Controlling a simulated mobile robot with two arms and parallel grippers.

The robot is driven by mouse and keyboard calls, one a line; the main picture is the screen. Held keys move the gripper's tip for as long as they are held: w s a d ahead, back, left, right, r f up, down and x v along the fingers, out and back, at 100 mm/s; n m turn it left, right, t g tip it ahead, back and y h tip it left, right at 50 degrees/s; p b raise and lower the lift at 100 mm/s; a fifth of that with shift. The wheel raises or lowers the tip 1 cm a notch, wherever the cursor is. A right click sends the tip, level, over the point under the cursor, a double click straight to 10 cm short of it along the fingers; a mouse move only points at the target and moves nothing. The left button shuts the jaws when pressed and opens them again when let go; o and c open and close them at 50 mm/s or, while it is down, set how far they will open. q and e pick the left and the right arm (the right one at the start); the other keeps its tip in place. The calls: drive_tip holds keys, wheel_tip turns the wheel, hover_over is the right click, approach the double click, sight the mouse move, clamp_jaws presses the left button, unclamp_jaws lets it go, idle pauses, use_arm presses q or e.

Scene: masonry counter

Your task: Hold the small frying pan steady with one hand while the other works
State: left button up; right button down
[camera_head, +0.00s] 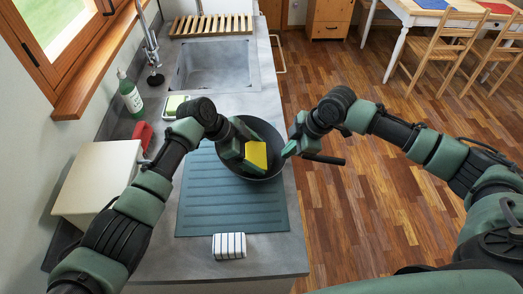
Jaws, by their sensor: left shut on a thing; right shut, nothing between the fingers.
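The small dark frying pan (270,132) sits on the ribbed blue-green mat (232,211), and its handle (327,160) points right, past the counter edge. My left gripper (246,152) is inside the pan's outline, shut on a yellow sponge (257,153). The sponge is over the pan's inside; I cannot tell whether it touches the bottom. My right gripper (289,149) is shut and empty at the pan's right rim, above the start of the handle. I cannot tell whether it touches the pan. My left gripper and forearm hide part of the pan's left side.
A sink (214,67) with a wooden slatted rack (211,25) lies behind. A green bottle (130,96), a dish with a pale green block (175,105), a red object (143,134) and a cream box (98,178) stand left. A striped folded cloth (229,246) lies in front.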

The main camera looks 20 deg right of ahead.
use_arm(q)
drive_tip(key=shift+s+a+f, duration=0.2)
drive_tip(key=shift+a, duration=0.2)
use_arm(e)
drive_tip(key=shift+f, duration=0.15)
drive_tip(key=shift+d, duration=0.1)
use_arm(q)
drive_tip(key=r, duration=0.3)
drive_tip(key=d+r, duration=0.1)
drive_tip(key=shift+s+d+r, duration=0.1)
drive_tip(key=shift+s+r, duration=0.2)
drive_tip(key=shift+s, duration=0.1)
drive_tip(key=shift+s+d+r, duration=0.1)
drive_tip(key=shift+d+r, duration=0.15)
drive_tip(key=shift+r, duration=0.4)
drive_tip(key=shift+r, duration=0.1)
drive_tip(key=shift+s+d+r, duration=0.15)
drive_tip(key=shift+d+r, duration=0.05)
drive_tip(key=shift+r, duration=0.5)
drive_tip(key=shift+s+d+r, duration=0.15)
drive_tip(key=shift+d+r, duration=0.05)
drive_tip(key=shift+r, duration=0.45)
use_arm(e)
drive_tip(key=c, duration=1.7)
unclamp_jaws()
